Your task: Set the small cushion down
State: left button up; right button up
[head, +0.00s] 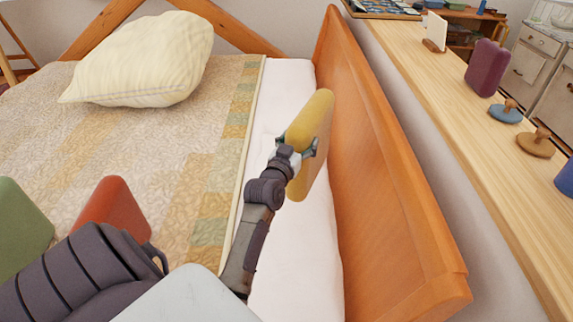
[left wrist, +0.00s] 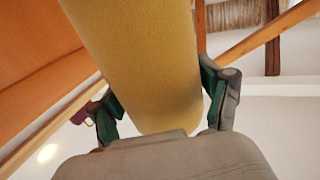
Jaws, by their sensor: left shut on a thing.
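The small cushion is yellow (head: 322,112) and is held up in the head view, above the white sheet (head: 298,230) and beside the wooden headboard (head: 375,150). My left gripper (head: 298,150) is shut on it, with a finger on each side. In the left wrist view the yellow cushion (left wrist: 145,65) fills the middle between the gripper's green-padded fingers (left wrist: 165,105). I cannot tell whether the cushion touches the headboard. My right gripper is not in view.
A cream pillow (head: 150,60) lies on the patterned bedspread (head: 130,140). A red cushion (head: 112,205) and a green cushion (head: 20,225) are at the lower left. A wooden shelf (head: 450,120) behind the headboard bears several small objects. The white sheet strip is clear.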

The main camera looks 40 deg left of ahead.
pick_arm(q)
jog(key=w+a+f+b, duration=0.3)
jog(key=a+f, duration=0.7)
jog(key=shift+a+f, duration=0.2)
jog(key=shift+a, duration=0.1)
jog(key=o, duration=1.8)
jog(key=shift+s, duration=0.1)
jog(key=shift+s+d, duration=0.1)
jog(key=p+v, duration=0.1)
jog(key=v, duration=1.1)
